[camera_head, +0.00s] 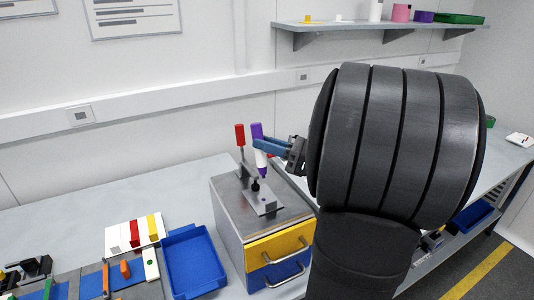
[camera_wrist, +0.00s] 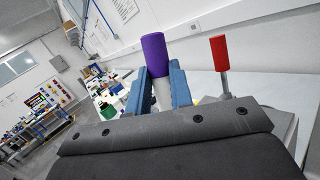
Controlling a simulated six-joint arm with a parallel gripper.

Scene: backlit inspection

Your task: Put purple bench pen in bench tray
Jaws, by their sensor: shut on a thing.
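The purple bench pen (camera_head: 258,135) has a purple top, a white middle and a purple lower tip. My gripper (camera_head: 262,146) is shut on its white middle and holds it nearly upright above the metal fixture plate on the drawer cabinet. In the wrist view the pen (camera_wrist: 154,58) stands between the two blue fingers of my gripper (camera_wrist: 160,88); its lower part is hidden there. The blue bench tray (camera_head: 193,262) lies on the bench left of the cabinet and looks empty. My arm hides part of the right side.
The fixture (camera_head: 262,200) with a red-handled lever (camera_head: 240,135) stands close left of the pen. The cabinet has a yellow drawer (camera_head: 278,245) and a blue drawer. A white block with red and yellow strips (camera_head: 134,234) and several tools lie left of the tray.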

